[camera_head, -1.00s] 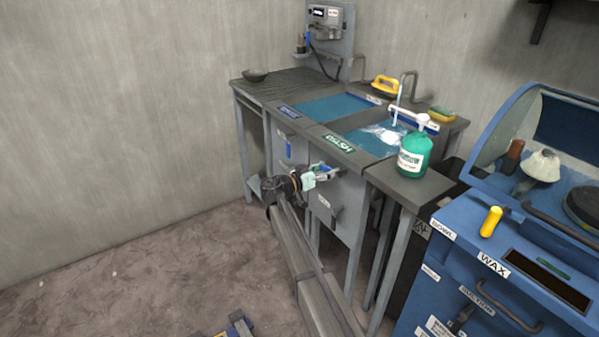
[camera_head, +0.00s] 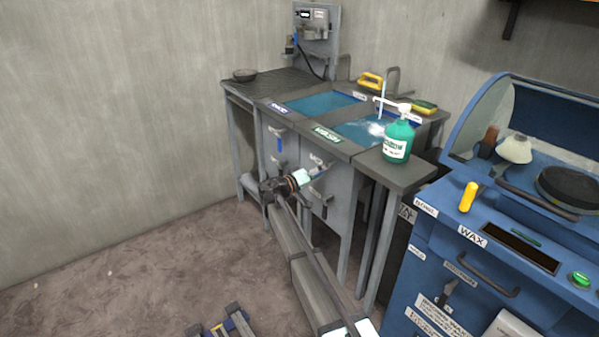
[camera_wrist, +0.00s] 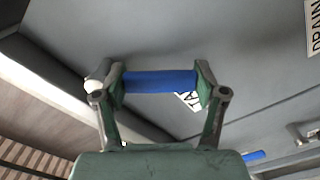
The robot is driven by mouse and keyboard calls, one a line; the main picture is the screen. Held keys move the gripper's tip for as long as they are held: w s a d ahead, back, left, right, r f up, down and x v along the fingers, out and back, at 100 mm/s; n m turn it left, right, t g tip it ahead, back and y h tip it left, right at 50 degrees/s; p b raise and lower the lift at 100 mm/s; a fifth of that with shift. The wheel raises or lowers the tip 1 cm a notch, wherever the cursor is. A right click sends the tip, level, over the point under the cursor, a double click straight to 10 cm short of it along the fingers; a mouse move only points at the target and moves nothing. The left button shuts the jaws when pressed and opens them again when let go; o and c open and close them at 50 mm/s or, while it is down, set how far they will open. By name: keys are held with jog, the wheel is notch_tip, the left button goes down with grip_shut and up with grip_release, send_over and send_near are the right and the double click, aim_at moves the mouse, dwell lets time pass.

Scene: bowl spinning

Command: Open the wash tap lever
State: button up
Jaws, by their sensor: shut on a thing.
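The wash sink (camera_head: 362,131), with its green WASH label (camera_head: 327,134), stands in the middle of the head view. Water runs from its spout (camera_head: 381,112) into the basin. In the head view my gripper (camera_head: 318,174) is small at the front panel below the label, and hides the lever there. In the wrist view my gripper (camera_wrist: 160,92) is shut on the blue lever handle (camera_wrist: 160,81), which lies crosswise between both fingers. A white label is partly hidden behind the handle.
A second basin (camera_head: 320,103) is to the left, with another blue lever (camera_head: 279,145) on its panel. A green bottle (camera_head: 398,138) stands on the right ledge. The blue wax machine (camera_head: 480,255) is on the right. Open floor (camera_head: 130,270) lies to the left.

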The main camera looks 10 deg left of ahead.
jog(key=shift+w+d, duration=0.1)
dwell(0.4)
jog(key=o, duration=1.7)
jog(key=shift+d, duration=0.1)
jog(key=v, duration=1.2)
jog(key=shift+n, duration=0.3)
